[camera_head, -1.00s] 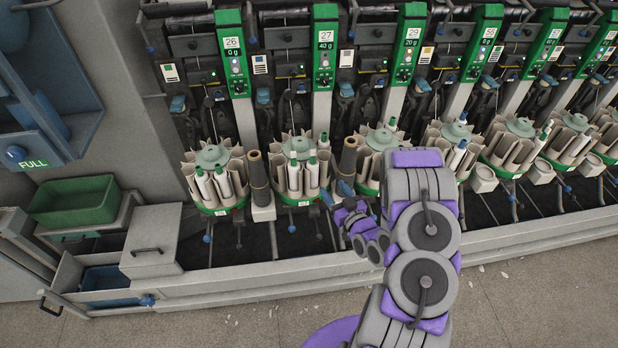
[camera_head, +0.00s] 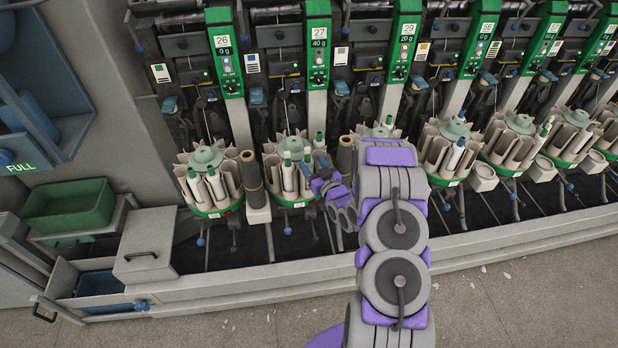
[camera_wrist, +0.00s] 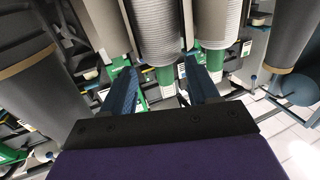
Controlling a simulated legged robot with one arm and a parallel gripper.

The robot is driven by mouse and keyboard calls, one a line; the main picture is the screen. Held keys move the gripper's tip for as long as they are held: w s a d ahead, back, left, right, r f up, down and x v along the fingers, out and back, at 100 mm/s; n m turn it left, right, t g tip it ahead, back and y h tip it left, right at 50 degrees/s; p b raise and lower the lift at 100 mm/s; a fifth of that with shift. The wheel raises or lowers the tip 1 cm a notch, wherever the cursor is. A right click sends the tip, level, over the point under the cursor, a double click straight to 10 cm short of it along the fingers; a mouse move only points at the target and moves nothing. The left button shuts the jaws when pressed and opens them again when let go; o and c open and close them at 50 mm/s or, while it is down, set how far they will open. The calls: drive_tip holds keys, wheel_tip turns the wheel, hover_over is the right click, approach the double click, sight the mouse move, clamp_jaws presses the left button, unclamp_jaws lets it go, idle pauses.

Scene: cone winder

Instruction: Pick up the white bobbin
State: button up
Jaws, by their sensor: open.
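Several white bobbins with green tips stand in the round magazine (camera_head: 271,172) of unit 27 in the head view. One white bobbin (camera_head: 304,180) is right beside my gripper (camera_head: 314,176), which reaches in from the right. In the wrist view my gripper (camera_wrist: 161,72) is open, with a dark blue finger at each side. A white ribbed bobbin (camera_wrist: 160,32) with a green end lies ahead, in line with the gap between the fingers. A second white bobbin (camera_wrist: 217,22) is just right of it, beyond the right finger. Whether the fingers flank the first bobbin in depth is unclear.
Dark cones stand on both sides of the magazine, one at its left (camera_head: 251,175) and one at its right (camera_head: 345,155). Neighbouring magazines (camera_head: 208,160) line the machine. A green bin (camera_head: 68,207) and a grey box (camera_head: 148,245) are at the left.

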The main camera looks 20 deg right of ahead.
sight(308, 161)
drive_tip(key=shift+w+a+f, duration=0.1)
drive_tip(key=shift+w+a, duration=0.05)
drive_tip(key=shift+w, duration=0.5)
drive_tip(key=shift+w+a, duration=0.1)
drive_tip(key=shift+w, duration=0.5)
drive_tip(key=shift+w+a, duration=0.2)
drive_tip(key=shift+a, duration=0.15)
drive_tip(key=shift+d, duration=0.35)
drive_tip(key=c, duration=0.5)
drive_tip(key=shift+c, duration=0.5)
drive_tip(key=shift+a, duration=0.15)
